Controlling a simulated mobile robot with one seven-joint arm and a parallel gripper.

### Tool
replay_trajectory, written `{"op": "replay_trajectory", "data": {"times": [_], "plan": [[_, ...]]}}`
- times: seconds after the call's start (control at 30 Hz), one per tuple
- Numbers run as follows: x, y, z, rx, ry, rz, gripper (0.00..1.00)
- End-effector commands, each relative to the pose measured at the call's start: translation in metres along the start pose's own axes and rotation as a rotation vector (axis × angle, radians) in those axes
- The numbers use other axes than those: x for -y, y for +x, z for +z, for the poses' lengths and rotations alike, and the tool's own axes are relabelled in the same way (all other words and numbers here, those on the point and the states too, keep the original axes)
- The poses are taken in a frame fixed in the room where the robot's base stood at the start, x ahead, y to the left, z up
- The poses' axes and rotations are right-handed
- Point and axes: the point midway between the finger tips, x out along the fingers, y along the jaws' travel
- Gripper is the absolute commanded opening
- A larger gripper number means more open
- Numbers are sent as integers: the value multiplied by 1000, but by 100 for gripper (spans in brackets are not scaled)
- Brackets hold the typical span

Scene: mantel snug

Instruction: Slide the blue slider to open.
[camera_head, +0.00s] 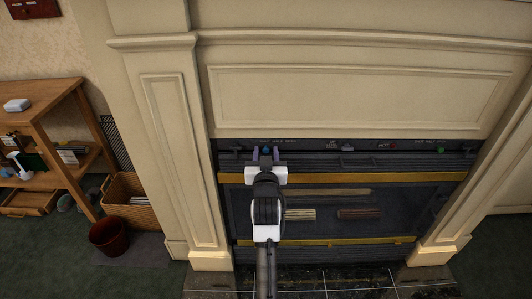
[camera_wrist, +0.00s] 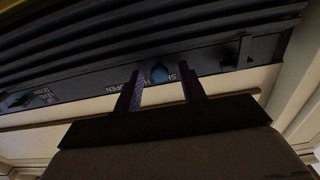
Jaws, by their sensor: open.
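The blue slider (camera_head: 266,149) is a small round blue knob on the dark control strip at the top of the fireplace insert, left of centre in the head view. It also shows in the wrist view (camera_wrist: 160,74), between my fingertips. My gripper (camera_head: 266,156) is open, with one finger on each side of the blue slider. I cannot tell whether either finger touches it. In the wrist view, lettering reading OPEN lies to the left of the knob, and partly hidden lettering starting with S lies to its right.
The strip (camera_head: 320,146) also carries a grey control (camera_head: 347,148), a red one (camera_head: 392,146) and a green one (camera_head: 440,150) to the right. Yellow bars (camera_head: 400,177) cross the insert below. The cream mantel (camera_head: 350,90) frames it. A red bin (camera_head: 108,236) and wooden shelf stand left.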

Motion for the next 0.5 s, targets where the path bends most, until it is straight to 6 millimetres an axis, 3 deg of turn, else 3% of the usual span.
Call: {"op": "replay_trajectory", "data": {"times": [0.3, 0.5], "plan": [[0, 3, 0, -1, 0, 0, 41], [0, 2, 0, -1, 0, 0, 15]]}}
